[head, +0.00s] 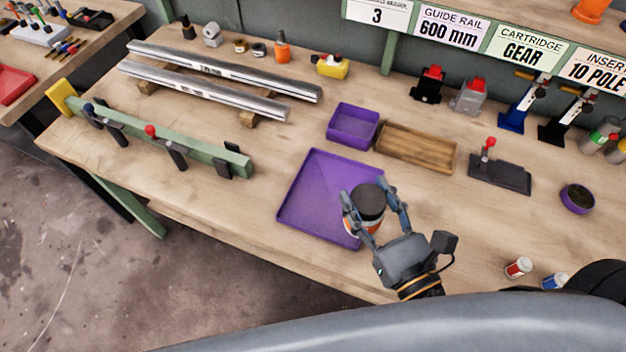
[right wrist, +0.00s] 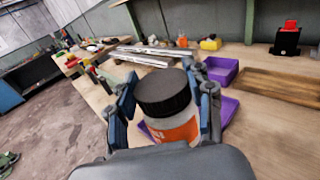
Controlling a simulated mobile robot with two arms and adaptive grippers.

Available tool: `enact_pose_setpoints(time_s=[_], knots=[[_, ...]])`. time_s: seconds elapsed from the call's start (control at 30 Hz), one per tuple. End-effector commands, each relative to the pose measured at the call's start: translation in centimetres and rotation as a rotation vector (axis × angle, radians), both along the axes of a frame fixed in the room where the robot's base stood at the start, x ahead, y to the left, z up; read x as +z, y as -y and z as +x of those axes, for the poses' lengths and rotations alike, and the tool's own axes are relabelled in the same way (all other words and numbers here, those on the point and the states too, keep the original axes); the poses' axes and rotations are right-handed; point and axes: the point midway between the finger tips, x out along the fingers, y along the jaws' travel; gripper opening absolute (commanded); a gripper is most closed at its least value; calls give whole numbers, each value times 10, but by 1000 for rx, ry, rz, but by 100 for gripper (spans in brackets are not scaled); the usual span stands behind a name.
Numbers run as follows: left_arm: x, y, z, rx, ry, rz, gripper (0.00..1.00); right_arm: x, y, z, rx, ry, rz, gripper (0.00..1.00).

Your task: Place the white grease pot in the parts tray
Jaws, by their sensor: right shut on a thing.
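A pot (head: 371,203) with a black lid, a whitish body and an orange label is held upright in my right gripper (head: 367,194). The fingers are shut around its sides. The pot also shows large between the fingers in the right wrist view (right wrist: 165,95). In the head view it appears over the right side of the large shallow purple tray (head: 315,190) and covers part of it. I cannot tell whether its base touches the tray. The visible rest of the tray is empty. My left gripper is not in view.
A small purple bin (head: 353,125) and a wooden tray (head: 415,148) stand behind the purple tray. A black toggle clamp (head: 500,175) is to the right. Metal rails (head: 215,75) and a green fixture bar (head: 180,140) lie left.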

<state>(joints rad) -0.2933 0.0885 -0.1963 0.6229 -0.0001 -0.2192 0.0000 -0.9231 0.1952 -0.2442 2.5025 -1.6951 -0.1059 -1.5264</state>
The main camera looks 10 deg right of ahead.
Motion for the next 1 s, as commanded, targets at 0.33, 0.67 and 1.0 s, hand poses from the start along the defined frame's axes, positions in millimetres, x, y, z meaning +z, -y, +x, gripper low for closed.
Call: enact_pose_setpoints(time_s=[0.33, 0.67, 1.0], knots=[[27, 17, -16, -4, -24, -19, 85, -18, -6, 55, -2, 4, 2, 0], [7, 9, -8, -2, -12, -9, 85, -77, -14, 116, 0, 2, 2, 0], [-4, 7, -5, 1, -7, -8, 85, -98, -16, 134, 0, 1, 1, 0]])
